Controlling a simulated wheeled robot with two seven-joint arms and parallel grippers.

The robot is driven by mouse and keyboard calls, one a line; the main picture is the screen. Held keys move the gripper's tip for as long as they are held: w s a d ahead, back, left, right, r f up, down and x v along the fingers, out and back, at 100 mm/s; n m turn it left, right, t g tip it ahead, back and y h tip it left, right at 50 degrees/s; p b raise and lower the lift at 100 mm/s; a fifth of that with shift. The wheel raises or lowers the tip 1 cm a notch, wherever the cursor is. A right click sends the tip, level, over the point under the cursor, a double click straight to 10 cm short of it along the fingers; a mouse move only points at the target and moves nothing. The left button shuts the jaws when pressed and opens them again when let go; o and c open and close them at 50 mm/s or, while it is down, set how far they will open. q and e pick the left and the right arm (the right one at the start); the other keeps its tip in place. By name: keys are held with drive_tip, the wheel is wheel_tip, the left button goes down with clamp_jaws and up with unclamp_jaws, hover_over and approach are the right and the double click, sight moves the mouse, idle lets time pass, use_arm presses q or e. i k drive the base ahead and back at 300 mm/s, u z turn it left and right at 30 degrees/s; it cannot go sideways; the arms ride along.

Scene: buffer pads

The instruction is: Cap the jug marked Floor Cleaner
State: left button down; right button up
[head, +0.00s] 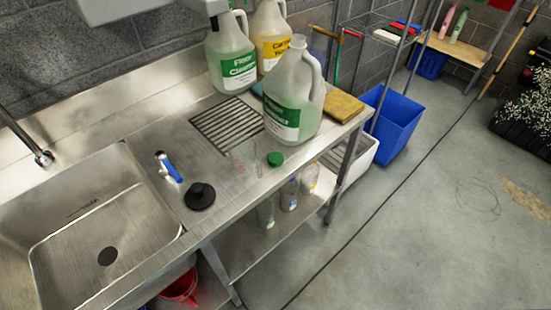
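A translucent jug (230,58) with a green label reading "Floor Cleaner" stands upright at the back of the steel counter. Its top is partly hidden behind a grey-white object at the upper edge. A second jug (296,93) with a green label stands nearer, on the right part of the counter; its label is too small to read surely. Its neck shows no coloured cap. A green cap (274,159) lies near the counter's front edge, in front of this nearer jug. Neither of my grippers shows in the head view.
A yellow-labelled jug (271,38) stands behind. A clear cup (243,158), a blue-handled item (170,168) and a black stopper (200,196) sit between the sink (105,225) and the nearer jug. A yellow sponge-like block (344,106) lies at the counter's right end.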

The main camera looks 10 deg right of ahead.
sight(294, 90)
drive_tip(key=u, duration=3.3)
drive_tip(key=k, duration=0.8)
drive_tip(key=z, duration=1.7)
